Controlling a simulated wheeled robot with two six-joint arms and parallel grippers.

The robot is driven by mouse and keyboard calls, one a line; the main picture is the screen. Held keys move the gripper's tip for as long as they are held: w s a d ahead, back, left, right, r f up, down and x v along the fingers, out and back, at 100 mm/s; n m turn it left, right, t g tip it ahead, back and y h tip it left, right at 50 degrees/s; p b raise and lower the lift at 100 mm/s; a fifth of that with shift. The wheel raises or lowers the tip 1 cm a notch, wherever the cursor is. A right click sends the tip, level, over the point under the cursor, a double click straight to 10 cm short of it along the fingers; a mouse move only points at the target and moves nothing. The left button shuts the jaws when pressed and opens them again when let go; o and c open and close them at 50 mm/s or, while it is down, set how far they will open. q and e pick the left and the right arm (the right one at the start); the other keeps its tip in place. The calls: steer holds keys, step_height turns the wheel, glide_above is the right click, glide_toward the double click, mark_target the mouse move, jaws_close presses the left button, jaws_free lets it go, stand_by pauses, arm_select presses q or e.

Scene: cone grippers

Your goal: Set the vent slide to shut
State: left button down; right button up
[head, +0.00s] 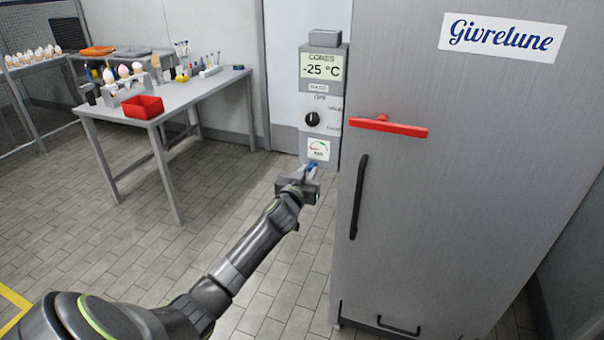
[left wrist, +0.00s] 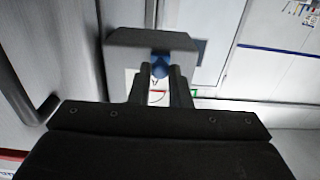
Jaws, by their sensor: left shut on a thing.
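The vent slide's blue knob (head: 312,165) shows below the round gauge on the grey control panel (head: 306,88) beside the freezer. My left gripper (head: 309,173) reaches up to it from below and is shut on it. In the left wrist view the blue knob (left wrist: 160,66) sits between the two fingertips (left wrist: 160,76). The gripper hides the slide's track and any marks on it, so I cannot tell which position the slide is in. My right gripper is not in view.
The tall grey freezer (head: 470,200) stands close on the right, with a red handle (head: 388,126) and a black handle (head: 358,197) sticking out. A dark dial (head: 312,119) is above the gauge (head: 318,149). A table (head: 190,95) with a red bin (head: 143,107) stands left.

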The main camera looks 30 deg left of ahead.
mark_target(333, 167)
arm_select(q)
steer(key=d, duration=0.2)
steer(key=w+d+b, duration=0.1)
steer(key=d, duration=0.2)
steer(key=shift+w+d, duration=0.15)
steer(key=shift+d, duration=0.15)
steer(key=shift+a, duration=0.1)
steer(key=shift+f, duration=0.1)
steer(key=c, duration=1.4)
jaws_free()
steer(key=shift+d, duration=0.25)
steer(key=shift+o, duration=0.2)
steer(key=shift+a, duration=0.1)
steer(key=b+v, duration=0.1)
steer(key=v, duration=1.6)
steer(key=shift+s+b, duration=0.2)
steer(key=shift+b, duration=0.2)
